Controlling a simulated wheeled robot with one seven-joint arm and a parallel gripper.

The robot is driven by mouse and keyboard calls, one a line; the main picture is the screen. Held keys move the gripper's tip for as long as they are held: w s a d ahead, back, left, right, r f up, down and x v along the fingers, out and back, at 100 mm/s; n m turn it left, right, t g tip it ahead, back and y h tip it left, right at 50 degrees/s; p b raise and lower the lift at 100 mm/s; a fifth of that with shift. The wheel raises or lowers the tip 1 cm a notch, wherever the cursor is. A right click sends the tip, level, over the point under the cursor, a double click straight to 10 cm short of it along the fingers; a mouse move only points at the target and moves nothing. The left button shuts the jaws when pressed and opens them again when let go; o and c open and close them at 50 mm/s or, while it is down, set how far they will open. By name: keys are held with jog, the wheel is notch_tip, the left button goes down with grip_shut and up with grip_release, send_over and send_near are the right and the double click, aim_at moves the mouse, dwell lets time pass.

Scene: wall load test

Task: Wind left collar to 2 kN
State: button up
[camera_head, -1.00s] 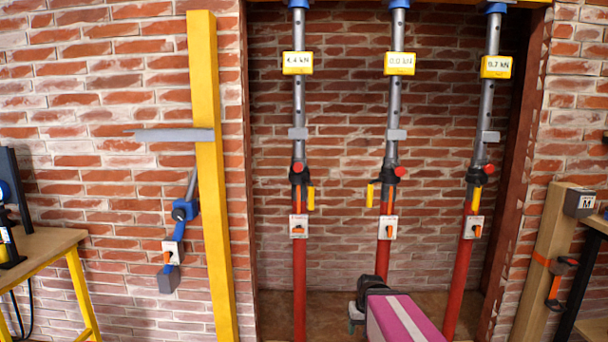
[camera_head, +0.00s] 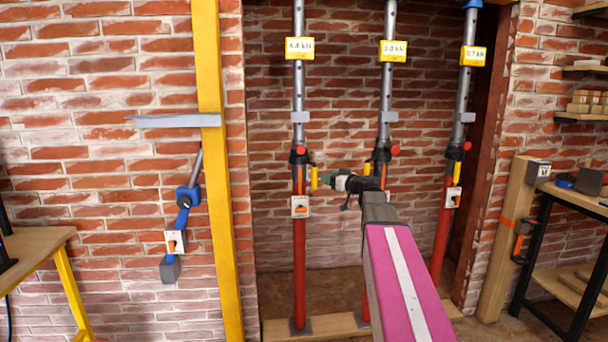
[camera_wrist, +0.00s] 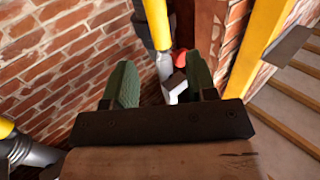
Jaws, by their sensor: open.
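The left prop (camera_head: 299,240) is a red lower tube with a grey upper tube. Its yellow display (camera_head: 299,48) appears to read 4.4 kN. Its black collar (camera_head: 298,157) has a red knob (camera_head: 301,150) and a yellow handle (camera_head: 314,178) on its right side. My gripper (camera_head: 330,181) is just right of this handle, apart from it as far as I can tell. In the wrist view its two green fingers (camera_wrist: 160,65) are spread. A grey tube and a red knob (camera_wrist: 181,58) show between and beyond them; contact cannot be judged.
The middle prop (camera_head: 386,90), reading 0.0 kN, stands right behind my arm, which hides part of it. A right prop (camera_head: 444,225) stands beyond. A yellow post (camera_head: 214,180) with a grey plate (camera_head: 175,121) is at left. Benches stand at both sides.

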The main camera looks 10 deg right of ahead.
jog(key=x, duration=1)
jog(key=shift+w+a, duration=0.25)
jog(key=shift+w, duration=0.05)
grip_shut()
